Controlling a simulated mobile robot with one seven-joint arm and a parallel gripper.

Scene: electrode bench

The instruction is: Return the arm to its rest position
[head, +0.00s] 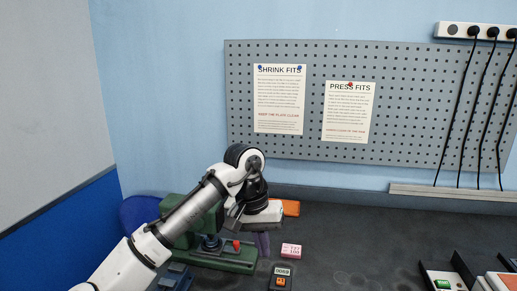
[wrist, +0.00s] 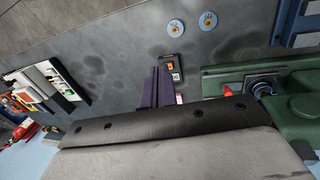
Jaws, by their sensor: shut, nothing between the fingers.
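My white arm reaches up from the lower left in the head view and bends down at its wrist over the bench. My gripper (head: 262,246) points down beside the green machine, its dark purple fingers partly visible below the wrist. In the wrist view my gripper (wrist: 160,72) shows its two purple fingers together, with nothing held between them. The dark bench top (head: 350,235) lies below. I cannot tell the exact height of the fingertips above it.
The green machine (head: 225,256) with a red knob (head: 236,245) stands close by my gripper. A small display box (head: 282,276) and a pink block (head: 291,250) sit near it. Trays (head: 440,278) stand at right. A pegboard (head: 410,110) backs the bench. The bench middle is clear.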

